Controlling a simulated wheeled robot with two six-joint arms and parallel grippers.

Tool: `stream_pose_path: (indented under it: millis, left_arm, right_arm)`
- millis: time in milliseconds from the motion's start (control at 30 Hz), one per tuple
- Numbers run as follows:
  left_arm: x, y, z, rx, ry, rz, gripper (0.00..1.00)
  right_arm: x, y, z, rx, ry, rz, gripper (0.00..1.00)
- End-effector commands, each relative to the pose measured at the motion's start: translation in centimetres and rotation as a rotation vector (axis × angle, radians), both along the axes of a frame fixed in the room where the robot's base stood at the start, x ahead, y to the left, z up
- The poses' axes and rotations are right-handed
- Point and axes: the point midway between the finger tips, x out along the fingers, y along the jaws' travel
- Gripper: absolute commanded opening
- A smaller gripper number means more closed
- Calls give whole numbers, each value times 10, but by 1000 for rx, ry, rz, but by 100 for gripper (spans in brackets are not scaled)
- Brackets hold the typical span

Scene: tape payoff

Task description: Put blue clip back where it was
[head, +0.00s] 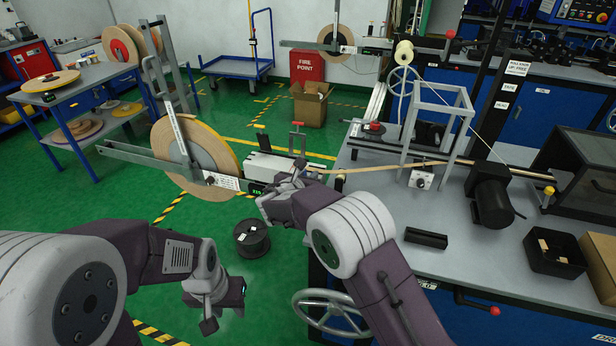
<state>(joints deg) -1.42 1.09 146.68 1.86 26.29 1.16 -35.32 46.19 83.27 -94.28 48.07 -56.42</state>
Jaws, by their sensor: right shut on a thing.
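I cannot make out a blue clip in the head view. My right gripper (277,193) is at the near end of the payoff unit, beside the small box with a green readout (256,190). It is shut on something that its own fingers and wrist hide. The large tape reel (222,145) stands upright on the payoff arm, left of this gripper. A tan tape (375,168) runs from near the gripper to the right over the bench. My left gripper (226,306) is low over the green floor, with its fingers apart and nothing seen between them.
The grey bench (465,258) fills the right, with a metal frame (438,108), a black motor (491,195) and a black bin (555,250). A table (85,82) with reels stands back left.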

Motion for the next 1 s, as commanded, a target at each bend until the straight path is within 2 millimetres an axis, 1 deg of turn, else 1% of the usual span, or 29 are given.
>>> stream_pose_path:
  millis: [100, 233, 267, 300, 333, 600, 700, 767, 1000]
  left_arm:
    - [0, 0, 0, 0, 0, 0, 36]
    - [0, 0, -4, 0, 0, 0, 36]
    - [0, 0, -4, 0, 0, 0, 36]
    - [0, 0, -3, 0, 0, 0, 36]
    - [0, 0, -3, 0, 0, 0, 36]
    - [0, 0, -3, 0, 0, 0, 36]
    - [0, 0, 4, 0, 0, 0, 36]
    - [0, 0, 0, 0, 0, 0, 36]
    - [0, 0, 1, 0, 0, 0, 36]
  right_arm:
    - [0, 0, 0, 0, 0, 0, 0]
    - [0, 0, -4, 0, 0, 0, 0]
    - [0, 0, -4, 0, 0, 0, 26]
    - [0, 0, -3, 0, 0, 0, 37]
    - [0, 0, -3, 0, 0, 0, 45]
    - [0, 0, -3, 0, 0, 0, 45]
    - [-1, 0, 5, 0, 0, 0, 45]
    - [-10, 4, 6, 0, 0, 3, 45]
    - [-65, 23, 30, 2, -2, 5, 45]
